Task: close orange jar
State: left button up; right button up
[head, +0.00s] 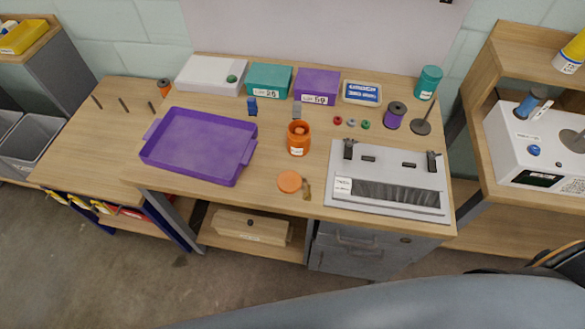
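The orange jar (299,139) stands upright near the middle of the wooden table, with a pale label on its front. Its top looks open. A flat round orange lid (289,182) lies on the table in front of the jar, apart from it. Neither of my grippers shows in the head view.
A purple tray (185,178) lies left of the jar. A grey warp fixture (390,192) stands to the right. Boxes, including a teal box (268,80) and a purple box (317,84), line the back.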

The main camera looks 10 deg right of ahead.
aim_at(298, 146)
jog(key=i+j, duration=0.15)
jog(key=j, duration=0.2)
jog(key=i+j, duration=0.15)
jog(key=j, duration=0.25)
jog(key=i+j, duration=0.15)
jog(key=j, duration=0.2)
jog(key=i+j, duration=0.15)
jog(key=j, duration=0.25)
jog(key=i+j, duration=0.15)
jog(key=j, duration=0.2)
jog(key=z, duration=1.4)
